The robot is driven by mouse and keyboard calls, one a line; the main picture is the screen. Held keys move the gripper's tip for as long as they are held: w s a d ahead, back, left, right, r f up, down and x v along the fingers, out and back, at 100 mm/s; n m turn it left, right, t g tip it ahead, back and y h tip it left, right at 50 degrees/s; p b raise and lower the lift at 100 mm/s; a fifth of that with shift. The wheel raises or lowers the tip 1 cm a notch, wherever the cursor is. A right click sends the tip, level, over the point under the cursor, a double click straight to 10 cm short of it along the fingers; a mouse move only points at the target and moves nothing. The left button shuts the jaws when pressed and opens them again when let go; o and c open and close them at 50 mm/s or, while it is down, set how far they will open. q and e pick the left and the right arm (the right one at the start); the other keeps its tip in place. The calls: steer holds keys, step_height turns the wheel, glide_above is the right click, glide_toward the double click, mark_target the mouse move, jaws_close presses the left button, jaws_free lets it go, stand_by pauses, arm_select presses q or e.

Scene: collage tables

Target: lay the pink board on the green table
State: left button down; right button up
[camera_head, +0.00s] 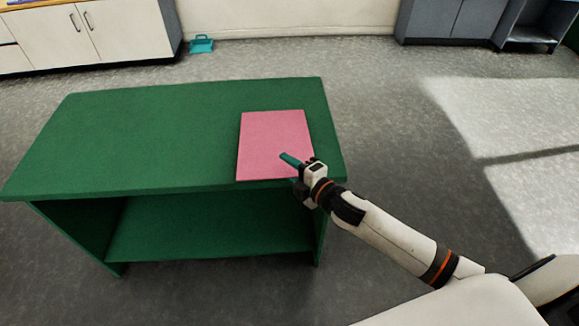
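The pink board (270,138) lies flat on the right part of the green table (150,135), with its near edge close to the table's front edge. My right gripper (292,172) is at the board's near right corner. One teal finger shows over the board's face, and a darker part that looks like the other finger shows lower, by the table's front edge. The fingers look spread apart. Any contact with the board is too small to tell. My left gripper is not in view.
The left part of the tabletop is bare. The table has an open lower shelf (210,228). White cabinets (125,30), a teal dustpan-like item (201,44) and grey cabinets (450,20) stand at the back. Grey floor on the right is clear.

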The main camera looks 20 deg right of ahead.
steer(key=o, duration=0.5)
steer(key=shift+f, duration=0.15)
